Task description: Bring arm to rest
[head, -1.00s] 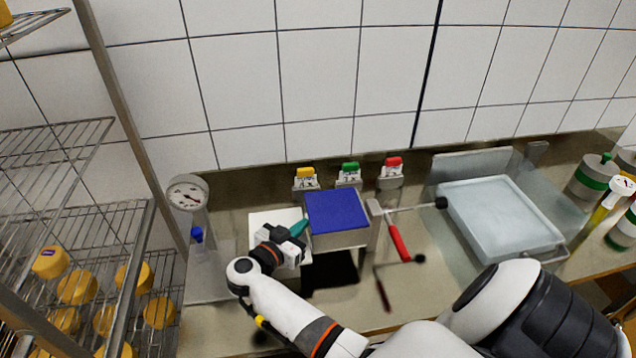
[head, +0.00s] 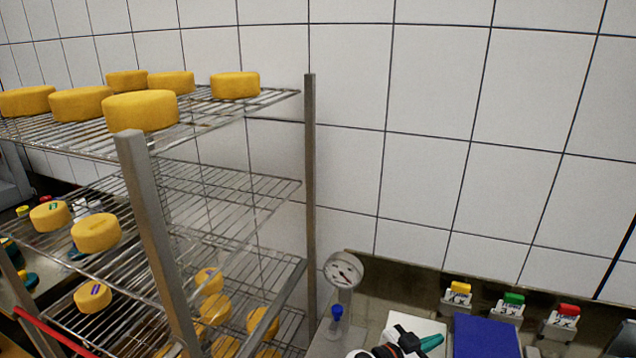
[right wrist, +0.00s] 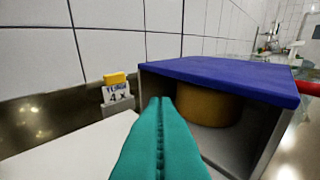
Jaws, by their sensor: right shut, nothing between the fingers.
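My right gripper (head: 421,345) is at the bottom edge of the head view, with only its teal fingers and part of its white and black body showing. In the right wrist view its teal fingers (right wrist: 161,135) lie shut together with nothing between them. They point toward a grey box with a blue top (right wrist: 225,78), open at the near side. A yellow-brown cheese (right wrist: 208,104) sits inside that box. The blue top also shows in the head view (head: 486,338), just right of the gripper. My left gripper is not in view.
A wire rack (head: 311,200) with several yellow cheeses (head: 140,111) fills the left. A dial gauge (head: 343,270) stands left of the gripper. Yellow, green and red-topped holders (head: 457,297) line the wall. A white board (right wrist: 72,150) lies beside the box.

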